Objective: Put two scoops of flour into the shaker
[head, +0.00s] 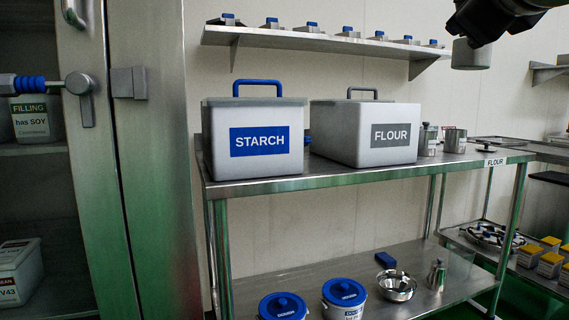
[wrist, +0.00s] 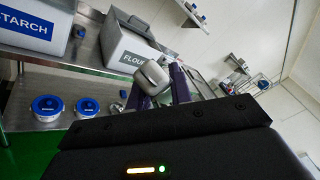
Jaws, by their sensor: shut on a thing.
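My gripper (head: 484,22) is at the top right of the head view, above and right of the flour box. It is shut on a grey cup-like scoop (head: 471,54), which hangs in the air below it. The scoop also shows between the fingers in the wrist view (wrist: 153,74); its contents are hidden. The white flour box (head: 345,135), with a grey label and handle, stands on the steel table with its lid on. Two metal canisters, one with a knob (head: 428,140) and one plainer (head: 455,141), stand right of it. I cannot tell which is the shaker.
The starch box (head: 253,165) stands left of the flour box. A wall shelf (head: 310,40) with several blue-topped items is above. The lower shelf holds blue-lidded tubs (head: 344,294), a steel bowl (head: 396,288) and a metal canister (head: 437,276). A steel cabinet (head: 150,200) bounds the left.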

